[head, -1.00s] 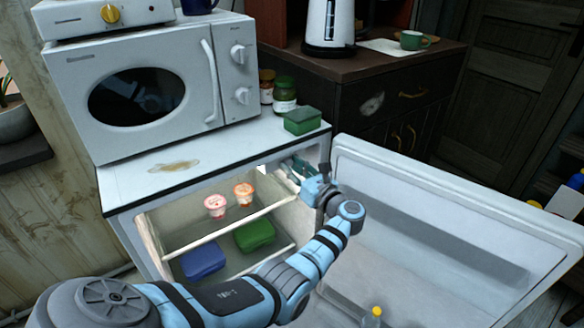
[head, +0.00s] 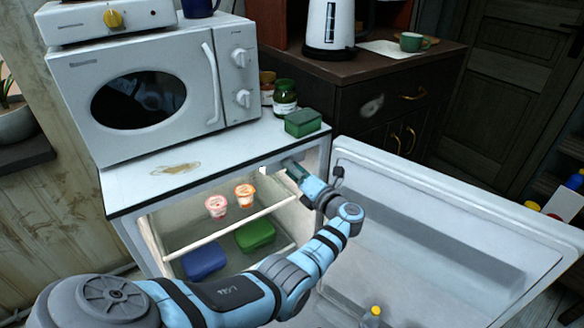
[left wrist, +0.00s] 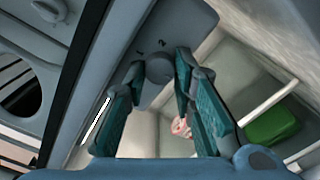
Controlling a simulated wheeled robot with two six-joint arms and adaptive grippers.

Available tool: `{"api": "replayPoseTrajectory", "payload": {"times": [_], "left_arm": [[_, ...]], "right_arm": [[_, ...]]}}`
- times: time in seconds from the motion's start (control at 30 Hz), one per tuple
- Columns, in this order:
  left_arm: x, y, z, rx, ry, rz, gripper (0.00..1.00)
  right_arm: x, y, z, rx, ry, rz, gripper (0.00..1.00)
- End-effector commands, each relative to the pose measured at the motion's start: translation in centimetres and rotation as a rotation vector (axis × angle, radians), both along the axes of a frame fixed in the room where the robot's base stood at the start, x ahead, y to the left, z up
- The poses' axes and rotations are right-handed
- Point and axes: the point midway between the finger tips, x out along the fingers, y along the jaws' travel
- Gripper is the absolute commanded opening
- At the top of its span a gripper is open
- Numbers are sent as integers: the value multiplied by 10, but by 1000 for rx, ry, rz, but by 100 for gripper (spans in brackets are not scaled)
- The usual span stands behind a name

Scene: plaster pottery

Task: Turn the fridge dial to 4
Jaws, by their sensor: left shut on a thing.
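The fridge (head: 130,194) stands open, with its door (head: 440,215) swung out to the right. My left gripper (head: 290,168) reaches into the upper right of the fridge opening. In the left wrist view, a round grey dial (left wrist: 159,70) sits on a grey housing (left wrist: 190,22) on the inside wall. My left gripper (left wrist: 160,66) has its two teal fingers on either side of the dial, shut on it. In the head view the gripper and arm hide the dial. My right gripper is not in view.
Two small cups (head: 245,194) stand on the upper shelf. A blue box (head: 204,261) and a green box (head: 255,235) lie below. A microwave (head: 150,90), a jar (head: 285,98) and a green block (head: 303,122) stand on top. A bottle (head: 374,314) is at the door's bottom.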

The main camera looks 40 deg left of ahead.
Motion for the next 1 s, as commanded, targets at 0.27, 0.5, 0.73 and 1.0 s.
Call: {"api": "replayPoseTrajectory", "payload": {"times": [0.27, 0.5, 0.73, 1.0], "left_arm": [[1, 0, 2, 26, 81, -4, 0], [1, 0, 2, 31, 96, -4, 0], [1, 0, 1, 30, 95, -3, 0], [0, 1, 1, 30, 95, 0, 44]], "right_arm": [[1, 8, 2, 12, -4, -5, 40], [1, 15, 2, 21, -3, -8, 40], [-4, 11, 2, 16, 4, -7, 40], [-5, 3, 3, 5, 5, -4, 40]]}}
